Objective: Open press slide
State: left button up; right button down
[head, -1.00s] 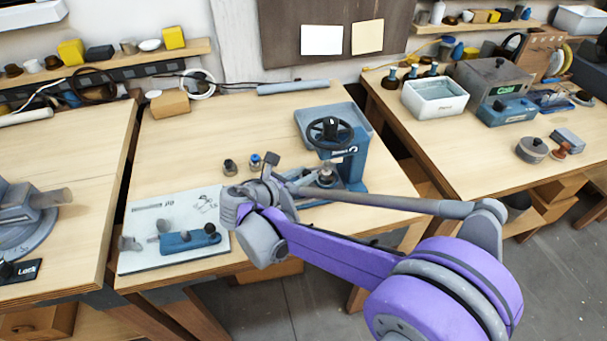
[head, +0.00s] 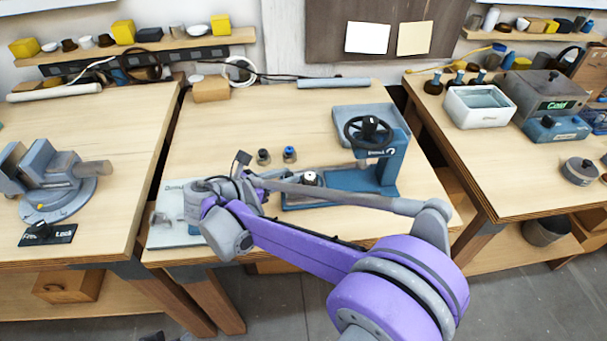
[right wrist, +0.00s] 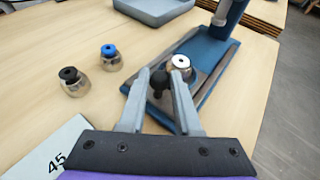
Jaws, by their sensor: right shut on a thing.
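The blue press (head: 388,172) with its black handwheel (head: 369,131) stands on the middle table. Its slide, a grey plate (right wrist: 203,79), lies between the rails of the blue base. The slide is out to the left of the press head, clear of the handwheel. A metal cup with a white top (right wrist: 181,65) stands on it and also shows in the head view (head: 310,179). My right gripper (right wrist: 160,77) is shut on the slide's black knob (right wrist: 159,82). My right arm hides part of the base in the head view. My left gripper is not in view.
Two small metal pieces, one black-topped (head: 263,157) and one blue-topped (head: 289,154), stand behind my right wrist. A pale board (head: 165,236) lies at the table's front left. A grey tray (head: 345,112) lies behind the press. The table behind the pieces is clear.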

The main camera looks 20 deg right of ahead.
jog(key=c, duration=0.6)
grip_release()
jog(key=v, duration=1)
jog(key=shift+s+a+r, duration=0.1)
jog(key=shift+a+r, duration=0.1)
jog(key=shift+a, duration=0.1)
